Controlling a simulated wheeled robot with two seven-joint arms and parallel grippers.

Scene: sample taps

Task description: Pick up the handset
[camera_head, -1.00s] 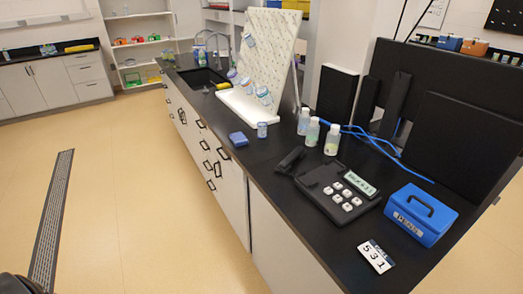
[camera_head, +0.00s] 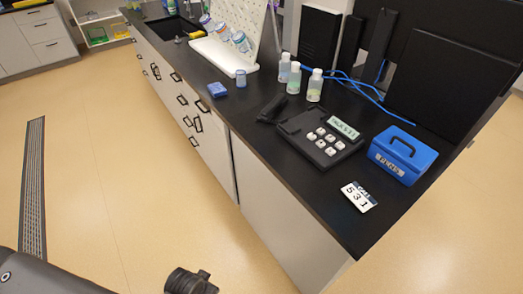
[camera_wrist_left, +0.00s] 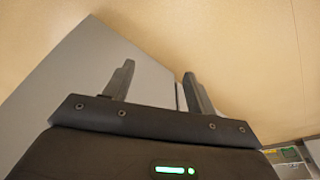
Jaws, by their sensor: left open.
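The black handset (camera_head: 271,107) lies on the dark counter at the left side of the phone base (camera_head: 318,136), which has several white keys and a small display. My left gripper (camera_wrist_left: 152,82) is open and empty in the left wrist view, over the pale floor and a grey cabinet side. In the head view, a dark part of my left arm shows at the bottom, well below and away from the handset. The handset is not visible in the left wrist view. My right gripper is not in view.
A blue cash box (camera_head: 402,155) and a number card (camera_head: 359,196) are right of the phone. Several bottles (camera_head: 315,86) stand behind it. A blue block (camera_head: 217,90) and small jar (camera_head: 241,78) are to the left. The counter's front edge (camera_head: 290,190) lies nearest me.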

